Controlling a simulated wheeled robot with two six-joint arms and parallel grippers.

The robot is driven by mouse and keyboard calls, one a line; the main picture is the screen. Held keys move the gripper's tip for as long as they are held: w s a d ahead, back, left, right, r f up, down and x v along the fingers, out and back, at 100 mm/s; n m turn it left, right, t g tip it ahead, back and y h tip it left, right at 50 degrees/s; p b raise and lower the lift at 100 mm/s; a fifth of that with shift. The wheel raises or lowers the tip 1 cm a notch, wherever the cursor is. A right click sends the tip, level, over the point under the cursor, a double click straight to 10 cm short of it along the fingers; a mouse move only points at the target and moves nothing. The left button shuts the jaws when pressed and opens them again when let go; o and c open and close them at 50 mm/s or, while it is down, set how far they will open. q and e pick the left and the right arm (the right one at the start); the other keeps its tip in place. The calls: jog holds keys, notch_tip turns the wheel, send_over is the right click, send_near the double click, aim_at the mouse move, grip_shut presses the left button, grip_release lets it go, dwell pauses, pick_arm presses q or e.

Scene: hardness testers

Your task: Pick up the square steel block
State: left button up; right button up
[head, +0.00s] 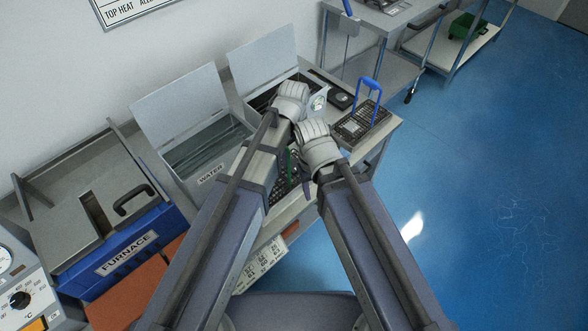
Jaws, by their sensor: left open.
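A small pale grey square piece (352,126), which looks like the square steel block, lies in a dark mesh basket (377,113) with a blue handle at the right end of the bench. My left gripper (317,103) is open, left of the basket and apart from it; its fingers show only in small part beyond the white wrist. My right arm's white wrist is just left of and nearer than the basket. The right gripper's fingers are mostly hidden under that wrist, so their state is unclear.
A water tank (211,175) and a second tank (262,98), both with raised lids, stand along the wall. A blue furnace (124,256) is at the left. A dark tray (342,98) lies behind the basket. Blue floor is clear at right.

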aim_at(294, 165)
pick_arm(q)
notch_tip(294, 165, down, 4)
jog(key=b, duration=0.3)
jog(key=shift+f, duration=0.2)
jog(key=shift+r, duration=0.1)
grip_shut()
